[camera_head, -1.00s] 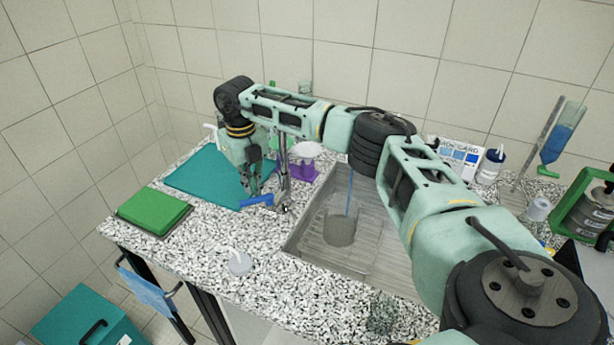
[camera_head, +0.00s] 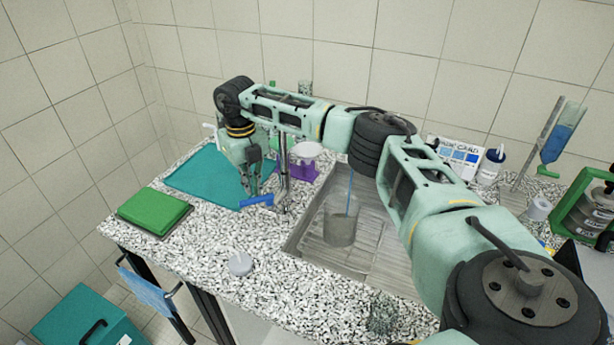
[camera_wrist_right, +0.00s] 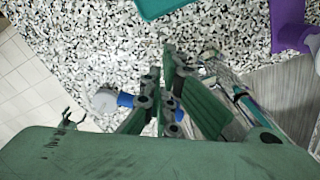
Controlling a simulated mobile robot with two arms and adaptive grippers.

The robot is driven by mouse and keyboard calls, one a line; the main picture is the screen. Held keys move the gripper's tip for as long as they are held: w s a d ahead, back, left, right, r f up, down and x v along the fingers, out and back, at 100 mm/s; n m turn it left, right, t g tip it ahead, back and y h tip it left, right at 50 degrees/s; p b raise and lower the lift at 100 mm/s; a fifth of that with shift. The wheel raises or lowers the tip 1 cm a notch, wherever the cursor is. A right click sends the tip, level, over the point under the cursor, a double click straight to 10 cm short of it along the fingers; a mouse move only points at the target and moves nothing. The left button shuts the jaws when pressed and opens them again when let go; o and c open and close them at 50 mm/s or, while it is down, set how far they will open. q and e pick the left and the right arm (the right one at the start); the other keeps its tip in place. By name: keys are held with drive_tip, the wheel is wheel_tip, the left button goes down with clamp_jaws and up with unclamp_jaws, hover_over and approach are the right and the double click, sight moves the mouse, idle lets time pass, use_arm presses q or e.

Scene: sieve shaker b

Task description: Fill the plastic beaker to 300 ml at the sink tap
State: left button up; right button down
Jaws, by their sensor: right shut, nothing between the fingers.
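The clear plastic beaker (camera_head: 341,230) stands upright in the sink basin. A thin blue stream (camera_head: 350,190) runs down into it from behind my arm. The graduations and exact water level are too small to read. The tap post (camera_head: 283,175) rises at the sink's left edge, and its blue lever (camera_head: 257,200) sticks out to the left near its base. My right gripper (camera_head: 254,190) points down just above the lever. Its fingers are shut and empty; in the right wrist view they (camera_wrist_right: 168,95) are close beside the blue lever (camera_wrist_right: 126,100). My left gripper is out of view.
A green pad (camera_head: 153,211) and teal mat (camera_head: 205,170) lie left on the speckled counter. A purple stand (camera_head: 303,171) is behind the tap. A white bottle (camera_head: 490,166) stands at the back right.

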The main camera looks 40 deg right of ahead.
drive_tip(key=shift+s, duration=0.1)
idle(0.3)
drive_tip(key=shift+s+a+p, duration=0.2)
drive_tip(key=shift+s+p, duration=0.1)
drive_tip(key=shift+s, duration=0.1)
wheel_tip(320, 180, up, 7)
drive_tip(key=p, duration=0.4)
drive_tip(key=shift+w+a+p, duration=0.15)
drive_tip(key=shift+w+p, duration=0.05)
drive_tip(key=shift+p, duration=0.15)
drive_tip(key=shift+f, duration=0.1)
